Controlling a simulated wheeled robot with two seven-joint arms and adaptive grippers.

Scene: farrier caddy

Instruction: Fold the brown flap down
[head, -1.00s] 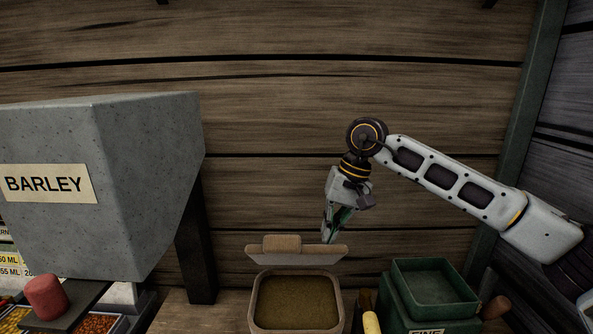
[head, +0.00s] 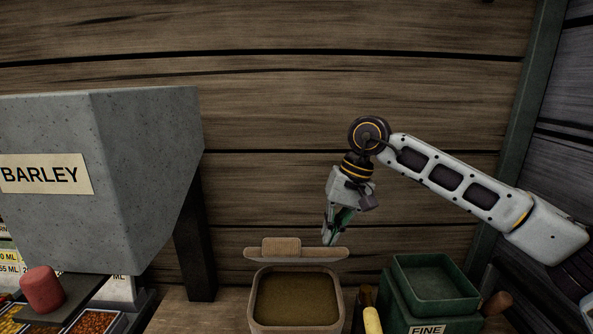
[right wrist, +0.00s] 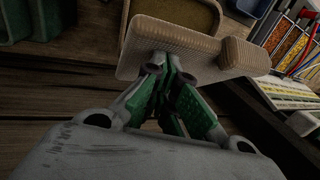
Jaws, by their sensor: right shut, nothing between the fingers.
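The brown flap (head: 300,254) stands raised along the back edge of a brown box (head: 341,312) with an open top. A tab (head: 281,246) sticks up from the flap's upper edge. My right gripper (head: 328,240) is shut and empty, its fingertips by the right part of the flap, at or just behind its upper edge. In the right wrist view the green-padded fingers (right wrist: 172,75) are together, with the flap (right wrist: 190,45) just past their tips; whether they touch it I cannot tell. My left gripper is not in view.
A grey hopper labelled BARLEY (head: 150,170) stands at the left, with a red knob (head: 43,289) below it. Green containers (head: 430,290), one labelled FINE, stand right of the box. A yellow handle (head: 372,320) lies between them. The plank wall (head: 270,130) is close behind.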

